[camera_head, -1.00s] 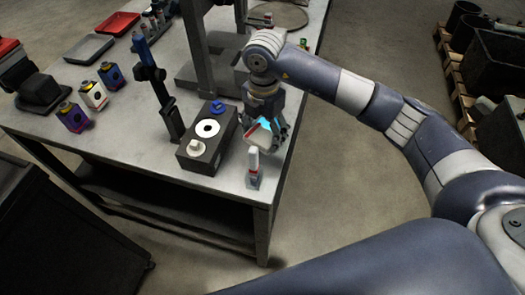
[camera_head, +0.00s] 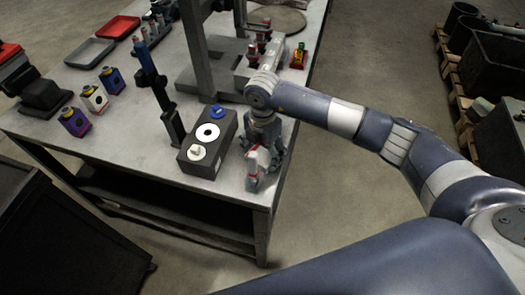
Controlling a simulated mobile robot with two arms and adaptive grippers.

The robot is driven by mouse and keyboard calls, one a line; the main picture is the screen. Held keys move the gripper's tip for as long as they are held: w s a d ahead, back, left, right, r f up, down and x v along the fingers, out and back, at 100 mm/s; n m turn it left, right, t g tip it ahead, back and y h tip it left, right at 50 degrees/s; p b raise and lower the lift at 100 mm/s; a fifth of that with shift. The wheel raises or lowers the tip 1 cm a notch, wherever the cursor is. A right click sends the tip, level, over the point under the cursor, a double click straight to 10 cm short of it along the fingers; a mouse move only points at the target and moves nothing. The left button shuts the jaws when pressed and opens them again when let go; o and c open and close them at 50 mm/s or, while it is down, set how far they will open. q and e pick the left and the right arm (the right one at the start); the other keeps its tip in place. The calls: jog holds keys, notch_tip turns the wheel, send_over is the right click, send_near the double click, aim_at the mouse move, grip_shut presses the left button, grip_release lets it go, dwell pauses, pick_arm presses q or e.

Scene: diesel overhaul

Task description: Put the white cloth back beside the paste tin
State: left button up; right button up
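My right gripper (camera_head: 266,158) is low over the front right corner of the workbench, pointing down. A small white piece with red (camera_head: 262,157), possibly the white cloth, shows at its fingers. I cannot tell whether the fingers grip it. A small upright container with a white top and red band (camera_head: 252,170) stands right beside the fingers, partly overlapped by them. I cannot make out which thing is the paste tin; a small red and yellow container with a green top (camera_head: 299,57) stands at the bench's right edge. My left gripper is not in view.
A dark block with a white ring and knobs (camera_head: 208,142) stands just left of the gripper. A blue-topped post (camera_head: 157,90), a grey press frame (camera_head: 196,60) and several small coloured bottles stand farther left and back. The bench's front and right edges are close.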

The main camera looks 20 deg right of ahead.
aim_at(262, 154)
jog(key=shift+o, duration=0.6)
jog(key=shift+r, duration=0.25)
jog(key=shift+w+r, duration=0.1)
jog(key=shift+r, duration=0.3)
notch_tip(262, 154, up, 11)
jog(key=b, duration=0.2)
